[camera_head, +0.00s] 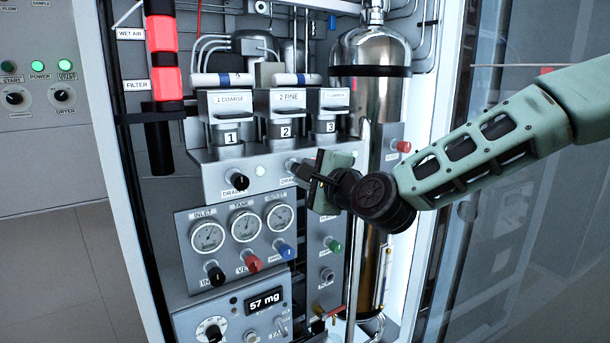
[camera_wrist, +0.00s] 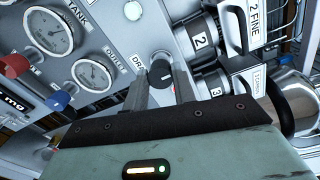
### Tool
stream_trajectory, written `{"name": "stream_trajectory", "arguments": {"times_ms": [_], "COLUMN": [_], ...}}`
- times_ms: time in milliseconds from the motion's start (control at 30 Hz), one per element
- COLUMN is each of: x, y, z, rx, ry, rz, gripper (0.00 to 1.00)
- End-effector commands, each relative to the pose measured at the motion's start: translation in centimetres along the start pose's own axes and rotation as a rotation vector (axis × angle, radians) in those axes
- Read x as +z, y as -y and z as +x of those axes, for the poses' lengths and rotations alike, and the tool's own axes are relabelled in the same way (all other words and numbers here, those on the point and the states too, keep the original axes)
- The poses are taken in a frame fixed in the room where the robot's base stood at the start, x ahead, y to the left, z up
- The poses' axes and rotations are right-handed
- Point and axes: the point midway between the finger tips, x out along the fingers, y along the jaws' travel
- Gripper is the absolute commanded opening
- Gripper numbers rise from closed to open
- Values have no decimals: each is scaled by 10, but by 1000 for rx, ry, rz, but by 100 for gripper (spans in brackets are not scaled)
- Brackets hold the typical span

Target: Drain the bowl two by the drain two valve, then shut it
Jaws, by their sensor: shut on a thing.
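Bowl two (camera_head: 286,129) hangs under the block marked 2 FINE, in the middle of three bowls. It also shows in the wrist view (camera_wrist: 204,40). The drain two valve (camera_wrist: 161,70) is a black knob with a white pointer mark, beside a partly covered DRAIN label. My gripper (camera_wrist: 162,88) is shut on this knob, one finger on each side. In the head view my gripper (camera_head: 315,180) is at the panel right of the first drain knob and hides the drain two knob. The water level in bowl two cannot be made out.
The drain one knob (camera_head: 238,180) is to the left. Bowl one (camera_head: 231,135) and bowl three (camera_head: 325,127) flank bowl two. Gauges (camera_head: 244,228) with coloured knobs sit below. A shiny tank (camera_head: 372,48) stands behind. A display (camera_head: 265,302) reads 57 mg.

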Motion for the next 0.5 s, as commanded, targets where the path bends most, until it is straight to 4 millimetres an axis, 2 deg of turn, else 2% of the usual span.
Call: {"name": "stream_trajectory", "arguments": {"times_ms": [467,500], "x": [-1,-1], "y": [0,0], "z": [0,0], "rx": [0,0], "ry": [-1,-1], "rz": [14,14], "gripper": [4,35]}}
